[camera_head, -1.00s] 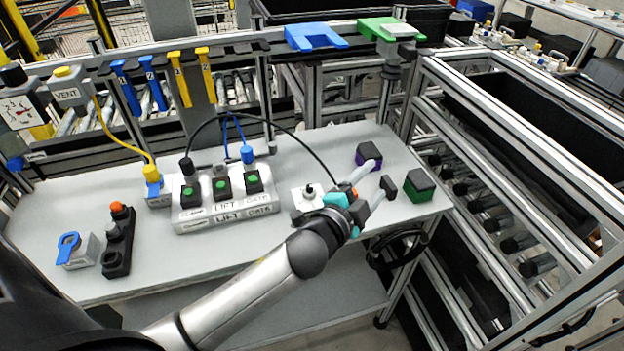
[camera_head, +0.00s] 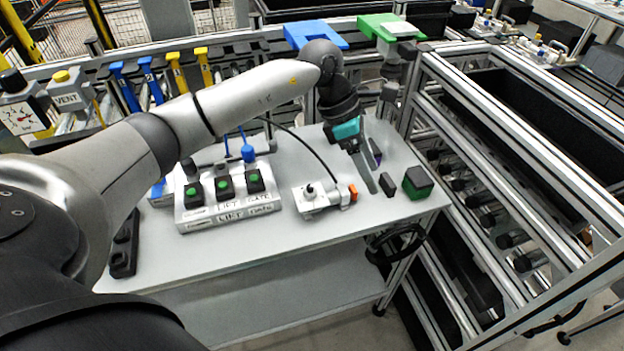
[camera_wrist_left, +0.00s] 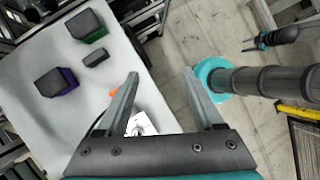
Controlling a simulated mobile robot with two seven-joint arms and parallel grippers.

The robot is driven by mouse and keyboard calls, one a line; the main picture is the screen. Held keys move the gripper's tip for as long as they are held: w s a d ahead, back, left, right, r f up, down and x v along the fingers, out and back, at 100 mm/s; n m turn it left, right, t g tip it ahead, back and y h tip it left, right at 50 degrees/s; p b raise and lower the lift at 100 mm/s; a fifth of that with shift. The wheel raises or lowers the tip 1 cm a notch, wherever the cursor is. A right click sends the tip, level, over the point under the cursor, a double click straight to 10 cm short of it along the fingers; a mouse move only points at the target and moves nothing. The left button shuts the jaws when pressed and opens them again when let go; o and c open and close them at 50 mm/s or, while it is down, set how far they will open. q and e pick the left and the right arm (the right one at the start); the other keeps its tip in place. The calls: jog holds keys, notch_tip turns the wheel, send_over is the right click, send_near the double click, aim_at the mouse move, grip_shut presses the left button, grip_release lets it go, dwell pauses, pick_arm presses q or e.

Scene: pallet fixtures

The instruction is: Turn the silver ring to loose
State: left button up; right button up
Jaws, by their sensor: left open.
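A white fixture (camera_head: 318,198) with a black knob and an orange end piece (camera_head: 353,193) stands on the table; a cable runs to its area. I cannot clearly make out a silver ring on it. In the left wrist view, part of the white fixture (camera_wrist_left: 141,124) and its orange piece (camera_wrist_left: 96,122) show beside the left finger. My left gripper (camera_head: 374,172) is raised at the table's right part, fingers pointing down, right of and apart from the fixture. In the left wrist view my left gripper (camera_wrist_left: 160,76) is open and empty.
A purple block (camera_head: 376,153), a small black block (camera_head: 388,184) and a green-and-black block (camera_head: 418,183) lie close to the left gripper. A labelled button box (camera_head: 228,203) stands left of the fixture. A metal rack (camera_head: 470,200) borders the table's right side.

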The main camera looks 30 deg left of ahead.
aim_at(310, 186)
pick_arm(q)
jog(key=a+r+g+y, duration=0.1)
jog(key=a+y, duration=0.2)
jog(key=a, duration=0.4)
jog(key=a+r+y, duration=0.2)
jog(key=a+y, duration=0.1)
jog(key=a, duration=0.3)
notch_tip(310, 186, down, 15)
jog(key=shift+d+f+p, duration=0.1)
jog(key=shift+p, duration=0.55)
grip_shut()
